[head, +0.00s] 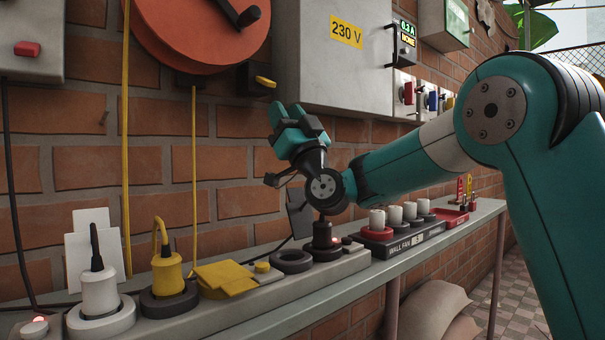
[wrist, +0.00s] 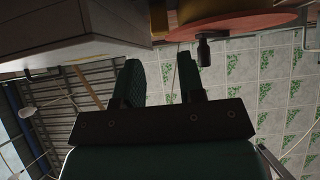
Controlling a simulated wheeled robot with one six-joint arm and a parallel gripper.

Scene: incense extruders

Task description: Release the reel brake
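The orange-red reel (head: 205,30) hangs on the brick wall at the top left of the head view, with a black crank handle. It also shows at the top of the wrist view (wrist: 245,22), its dark handle (wrist: 203,50) pointing down. A short yellow lever (head: 265,82) sticks out of a black block at the reel's lower right; it looks like the brake. My gripper (head: 283,110) is just below and slightly right of this lever, apart from it in the picture. In the wrist view my gripper (wrist: 161,78) has its two dark fingers apart, with nothing between them.
A grey 230 V box (head: 335,50) hangs close above and right of my gripper. Below, a narrow bench (head: 340,275) carries sockets, plugs, a yellow flap (head: 225,278) and white cylinders (head: 395,214). Yellow cables (head: 194,170) hang down the wall left of my gripper.

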